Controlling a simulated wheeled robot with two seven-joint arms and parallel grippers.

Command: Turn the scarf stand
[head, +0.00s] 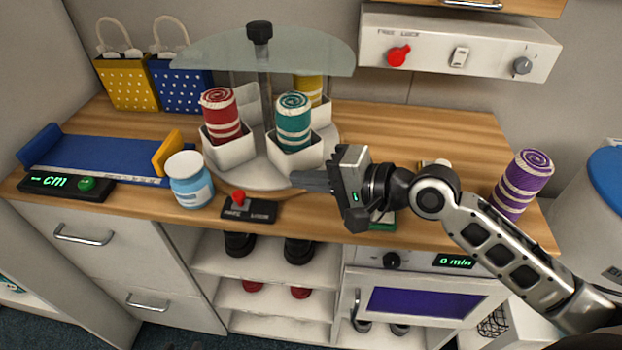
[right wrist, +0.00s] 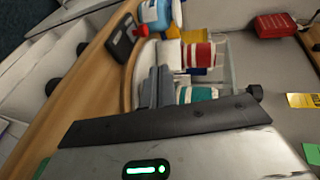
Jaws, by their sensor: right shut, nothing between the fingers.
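The scarf stand (head: 250,180) has a round white base, a grey post with a black knob (head: 259,31) and a glass half-disc top (head: 290,55). Its white bins hold a red-striped scarf (head: 221,115), a teal-striped scarf (head: 293,122) and a yellow scarf (head: 309,88) behind. The red and teal ones face front. My right gripper (head: 300,180) is shut and empty, its fingers pointing left by the stand's front right rim. In the right wrist view its fingers (right wrist: 160,85) lie over or beside the base and teal bin; contact cannot be told. My left gripper is out of view.
A black box with a red-knobbed lever (head: 240,198) sits in front of the stand. A blue-labelled jar (head: 190,180) and a blue measuring board (head: 100,157) are left. A purple-striped scarf (head: 523,184) stands right. A white switch panel (head: 455,45) hangs behind.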

